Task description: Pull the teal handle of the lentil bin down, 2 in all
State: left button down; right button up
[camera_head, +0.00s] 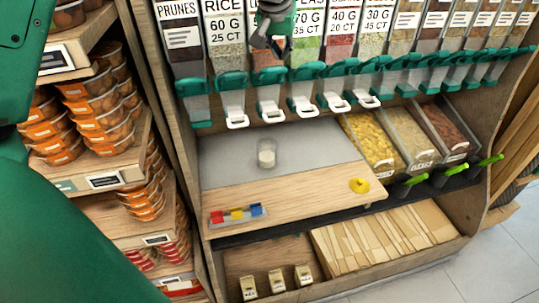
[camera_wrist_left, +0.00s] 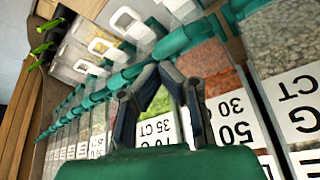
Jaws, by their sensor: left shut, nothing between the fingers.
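The lentil bin (camera_head: 262,59) is the third clear dispenser from the left, with orange-red contents; its label is hidden behind my gripper in the head view. Its teal handle (camera_head: 269,77) sits above a clear spout with a white flap (camera_head: 271,115). My left gripper (camera_head: 270,38) is shut and empty in front of this bin's label, above the handle. In the left wrist view the shut fingers (camera_wrist_left: 163,72) cross near the teal bar, beside the orange-red contents of the lentil bin (camera_wrist_left: 209,66). Whether they touch anything cannot be told. My right gripper is out of view.
A glass (camera_head: 266,154) with whitish contents stands on the grey part of the counter. A yellow ring (camera_head: 359,185) and a tray of coloured blocks (camera_head: 236,214) lie on the wooden counter (camera_head: 300,198). Other dispensers flank the bin. Stacked orange cups (camera_head: 95,90) fill shelves at left.

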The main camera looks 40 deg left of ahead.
aim_at(278, 70)
pick_arm(q)
jog(key=a+f, duration=0.2)
jog(key=a, duration=0.1)
jog(key=shift+f+b, duration=0.3)
jog(key=shift+s+f, duration=0.1)
jog(key=shift+s, duration=0.1)
jog(key=shift+w+d+f, duration=0.15)
jog(key=shift+d, duration=0.4)
jog(key=shift+d+f+b, duration=0.4)
jog(key=shift+d+f, duration=0.05)
jog(key=shift+d, duration=0.1)
jog(key=f, duration=0.1)
jog(key=f+b, duration=0.1)
jog(key=f, duration=0.1)
jog(key=shift+s+a+f, duration=0.1)
jog(key=shift+s, duration=0.25)
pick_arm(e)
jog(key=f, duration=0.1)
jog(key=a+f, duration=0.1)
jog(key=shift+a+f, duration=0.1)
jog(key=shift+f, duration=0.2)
